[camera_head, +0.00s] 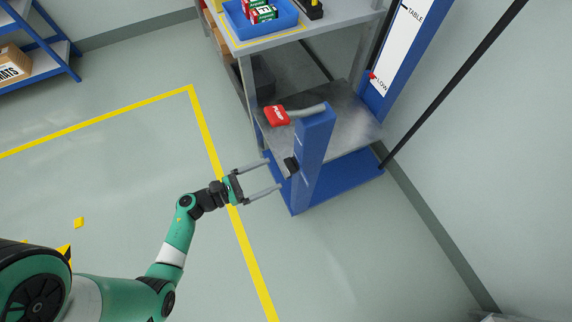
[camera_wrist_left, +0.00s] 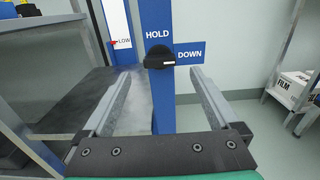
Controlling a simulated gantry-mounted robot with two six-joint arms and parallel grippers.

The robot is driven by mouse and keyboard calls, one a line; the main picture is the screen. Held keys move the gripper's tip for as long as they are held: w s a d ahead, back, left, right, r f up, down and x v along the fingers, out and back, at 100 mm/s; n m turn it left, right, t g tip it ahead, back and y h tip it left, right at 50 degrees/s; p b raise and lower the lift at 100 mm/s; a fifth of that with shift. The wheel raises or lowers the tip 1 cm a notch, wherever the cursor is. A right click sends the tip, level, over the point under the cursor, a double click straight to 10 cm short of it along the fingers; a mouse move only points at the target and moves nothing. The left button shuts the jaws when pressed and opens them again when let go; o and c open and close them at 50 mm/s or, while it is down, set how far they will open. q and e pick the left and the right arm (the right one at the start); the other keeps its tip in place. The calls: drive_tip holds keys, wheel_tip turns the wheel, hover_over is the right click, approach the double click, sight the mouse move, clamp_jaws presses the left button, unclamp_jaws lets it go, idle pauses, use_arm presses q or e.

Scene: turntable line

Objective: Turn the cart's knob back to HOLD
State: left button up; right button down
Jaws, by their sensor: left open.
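The cart's black knob (camera_wrist_left: 159,57) is on the blue post (camera_wrist_left: 163,110), below the word HOLD and left of the word DOWN. Its bar looks about level, in line with DOWN rather than HOLD. In the head view the knob (camera_head: 291,164) sticks out from the left side of the blue post (camera_head: 315,150). My left gripper (camera_head: 274,174) is open and empty, just left of the knob and apart from it. In the left wrist view its fingers (camera_wrist_left: 162,78) spread wide on either side of the post, with the knob beyond and between their tips. My right gripper is out of view.
A red PUSH tag (camera_head: 277,115) sits by the handle above the cart's grey platform (camera_head: 345,120). A table with a blue bin (camera_head: 236,18) stands behind. A blue LOW/TABLE post (camera_head: 405,60) is at right.

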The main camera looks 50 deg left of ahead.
sight(291, 165)
use_arm(q)
drive_tip(key=b+x, duration=0.1)
drive_tip(key=x, duration=0.5)
drive_tip(key=shift+w, duration=0.15)
drive_tip(key=shift+c, duration=0.3)
drive_tip(key=c, duration=1.3)
